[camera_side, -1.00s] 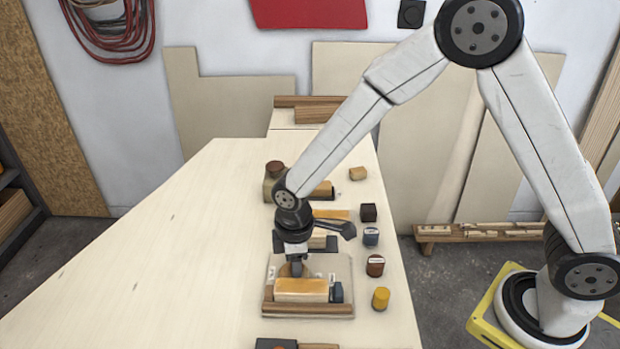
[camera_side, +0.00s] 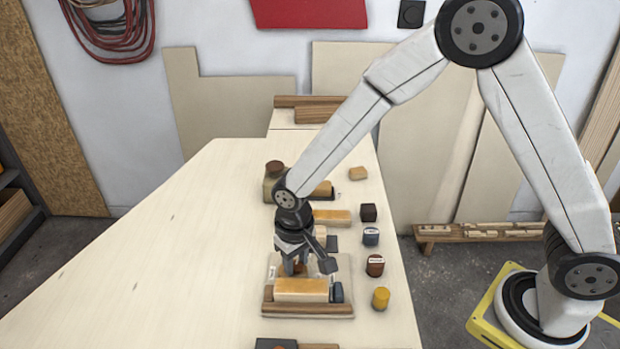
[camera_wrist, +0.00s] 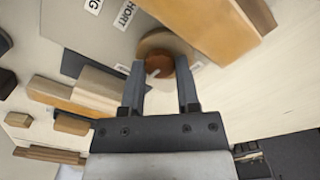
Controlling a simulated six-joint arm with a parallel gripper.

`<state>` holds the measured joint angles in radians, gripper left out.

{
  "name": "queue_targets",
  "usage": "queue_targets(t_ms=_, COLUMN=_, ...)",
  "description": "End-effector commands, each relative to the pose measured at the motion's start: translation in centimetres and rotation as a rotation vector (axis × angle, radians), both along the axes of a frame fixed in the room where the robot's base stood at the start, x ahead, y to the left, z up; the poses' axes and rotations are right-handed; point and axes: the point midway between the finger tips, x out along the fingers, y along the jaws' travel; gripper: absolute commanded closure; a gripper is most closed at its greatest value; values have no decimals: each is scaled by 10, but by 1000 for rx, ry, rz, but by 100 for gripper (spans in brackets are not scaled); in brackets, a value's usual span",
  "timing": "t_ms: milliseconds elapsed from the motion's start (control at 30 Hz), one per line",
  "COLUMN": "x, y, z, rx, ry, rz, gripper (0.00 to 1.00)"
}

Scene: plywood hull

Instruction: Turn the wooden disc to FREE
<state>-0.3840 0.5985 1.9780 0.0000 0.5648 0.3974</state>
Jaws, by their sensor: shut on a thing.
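The wooden disc (camera_wrist: 164,66) is reddish-brown with a white mark on it and sits against a paler round wooden piece (camera_wrist: 160,42). My gripper (camera_wrist: 161,72) has one finger on each side of the disc and is shut on it. In the side view, my gripper (camera_side: 294,268) points down over the pale board (camera_side: 345,285), and mostly hides the disc. Two labels show in the wrist view, one reading SHORT (camera_wrist: 124,15) and one ending in NG (camera_wrist: 93,5). Another label by the left finger is mostly hidden, and I cannot read FREE anywhere.
An orange-topped wooden block (camera_side: 301,290) lies close in front of my gripper, beside a small dark blue piece (camera_side: 338,292). Stamp-like blocks (camera_side: 375,265) and a yellow cylinder (camera_side: 381,298) stand to the right. The bench (camera_side: 170,260) is clear on the left.

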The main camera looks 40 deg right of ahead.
Motion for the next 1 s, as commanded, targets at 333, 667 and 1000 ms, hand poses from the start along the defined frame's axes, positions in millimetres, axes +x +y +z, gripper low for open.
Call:
queue_targets(t_ms=333, x=0, y=0, z=-1, rx=0, ry=1, rz=-197, gripper=100)
queue_targets(t_ms=667, x=0, y=0, z=-1, rx=0, ry=1, rz=-241, gripper=100)
queue_targets(t_ms=1000, x=-1, y=0, z=-1, rx=0, ry=1, rz=-240, gripper=28)
